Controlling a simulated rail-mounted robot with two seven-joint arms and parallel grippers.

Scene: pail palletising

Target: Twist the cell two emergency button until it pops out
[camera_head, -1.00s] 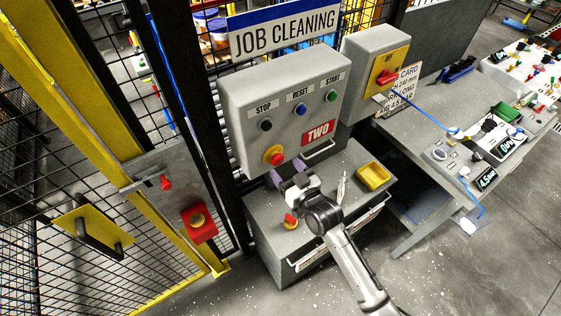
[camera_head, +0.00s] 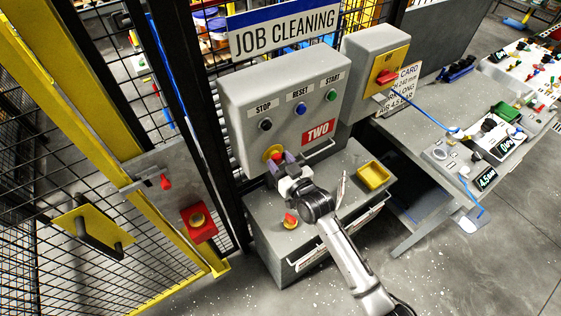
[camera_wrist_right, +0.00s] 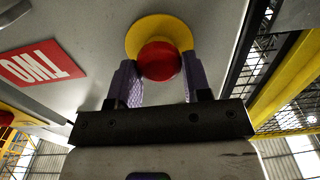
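The cell two emergency button is a red mushroom knob (camera_head: 277,156) on a yellow round plate, low on the grey box with the red TWO label (camera_head: 318,132). My right gripper (camera_head: 281,166) is right at it. In the right wrist view the red knob (camera_wrist_right: 160,61) lies between the purple fingertips (camera_wrist_right: 160,78), one on each side. The fingers are apart; whether they touch the knob is not clear. My left gripper is out of view.
STOP, RESET and START buttons sit above on the same box (camera_head: 235,92). A yellow-framed mesh fence (camera_head: 150,215) stands at left.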

